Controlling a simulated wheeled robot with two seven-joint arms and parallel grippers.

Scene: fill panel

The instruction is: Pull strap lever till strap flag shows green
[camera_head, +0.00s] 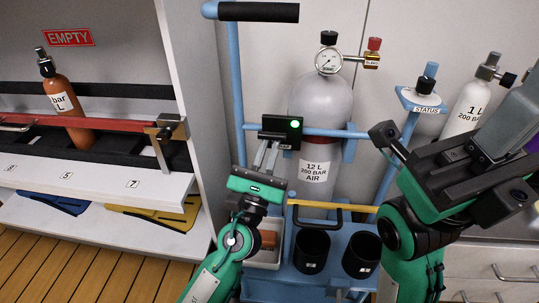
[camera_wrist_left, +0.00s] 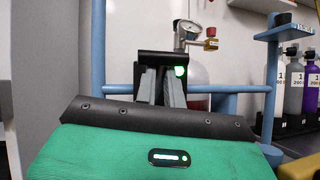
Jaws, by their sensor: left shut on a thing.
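The strap lever is a black block (camera_head: 281,130) on the blue bar in front of the grey 12 L air cylinder (camera_head: 318,98). The strap flag, a small lit spot (camera_head: 294,124) on it, shows green. In the left wrist view the block (camera_wrist_left: 150,64) stands straight ahead, its flag (camera_wrist_left: 181,71) also green. My left gripper (camera_head: 270,148) reaches up to the block from below and is shut on the lever; its tips are partly hidden there. My right gripper (camera_head: 512,112) is at the right, away from the lever; its jaws are unclear.
A blue trolley frame (camera_head: 236,85) surrounds the cylinder, with two black cups (camera_head: 311,250) low in front. A STATUS post (camera_head: 424,100) and a white 1 L bottle (camera_head: 470,106) stand right. A rack with an orange bottle (camera_head: 68,105) is at the left.

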